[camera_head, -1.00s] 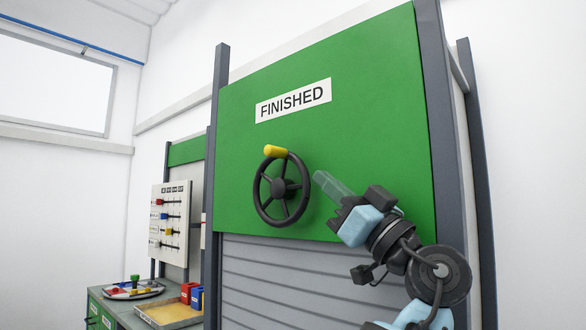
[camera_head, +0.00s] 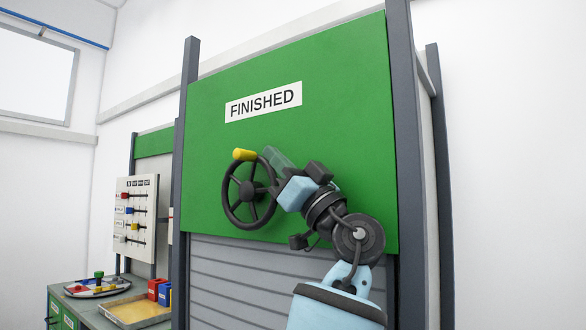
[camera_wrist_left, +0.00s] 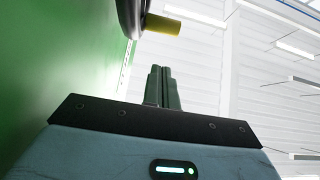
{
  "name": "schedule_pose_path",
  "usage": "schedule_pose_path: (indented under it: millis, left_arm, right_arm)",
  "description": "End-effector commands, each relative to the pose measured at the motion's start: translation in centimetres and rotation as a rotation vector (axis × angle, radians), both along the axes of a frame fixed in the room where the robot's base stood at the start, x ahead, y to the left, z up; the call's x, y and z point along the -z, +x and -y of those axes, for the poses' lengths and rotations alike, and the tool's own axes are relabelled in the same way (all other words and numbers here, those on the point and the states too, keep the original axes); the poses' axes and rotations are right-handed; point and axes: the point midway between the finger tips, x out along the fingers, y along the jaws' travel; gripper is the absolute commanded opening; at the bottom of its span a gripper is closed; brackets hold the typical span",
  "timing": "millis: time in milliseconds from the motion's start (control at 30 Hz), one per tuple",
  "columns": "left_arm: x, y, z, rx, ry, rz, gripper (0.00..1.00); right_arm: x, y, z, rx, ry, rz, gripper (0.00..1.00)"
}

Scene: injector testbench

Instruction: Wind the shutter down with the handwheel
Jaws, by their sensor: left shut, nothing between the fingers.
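The black spoked handwheel (camera_head: 232,210) is mounted on the green panel. Its yellow handle (camera_head: 244,154) sits at the top of the rim. Below the panel is the grey slatted shutter (camera_head: 230,282). My left gripper (camera_head: 274,157) is shut and empty, at the upper right of the wheel, overlapping its rim in the head view; contact cannot be told. In the left wrist view, the closed fingers (camera_wrist_left: 162,88) point toward the yellow handle (camera_wrist_left: 163,25) and the dark rim (camera_wrist_left: 130,16), with a gap to the handle. My right gripper is not in view.
A "FINISHED" sign (camera_head: 264,101) is on the green panel above the wheel. Dark posts (camera_head: 184,150) flank the panel.

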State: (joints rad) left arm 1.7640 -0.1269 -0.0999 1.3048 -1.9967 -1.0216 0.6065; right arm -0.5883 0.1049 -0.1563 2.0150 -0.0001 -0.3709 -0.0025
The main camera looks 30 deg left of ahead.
Motion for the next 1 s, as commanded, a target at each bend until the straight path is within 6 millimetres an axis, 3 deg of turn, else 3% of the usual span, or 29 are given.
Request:
schedule_pose_path:
  millis: [33,300,767,1000]
  left_arm:
    - [-0.7,-0.1,-0.8,-0.002,-0.001,0.002,0.00]
    - [-0.2,0.2,-3.8,-0.002,0.000,-0.001,0.00]
    - [-0.1,0.3,-4.3,0.000,-0.003,0.000,0.00]
    - [-1.6,0.1,-5.0,0.001,-0.126,-0.004,0.00]
  right_arm:
    - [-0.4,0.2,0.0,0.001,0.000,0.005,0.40]
    - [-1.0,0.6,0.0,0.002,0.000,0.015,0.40]
    - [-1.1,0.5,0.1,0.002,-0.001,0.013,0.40]
    - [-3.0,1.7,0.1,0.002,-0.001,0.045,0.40]
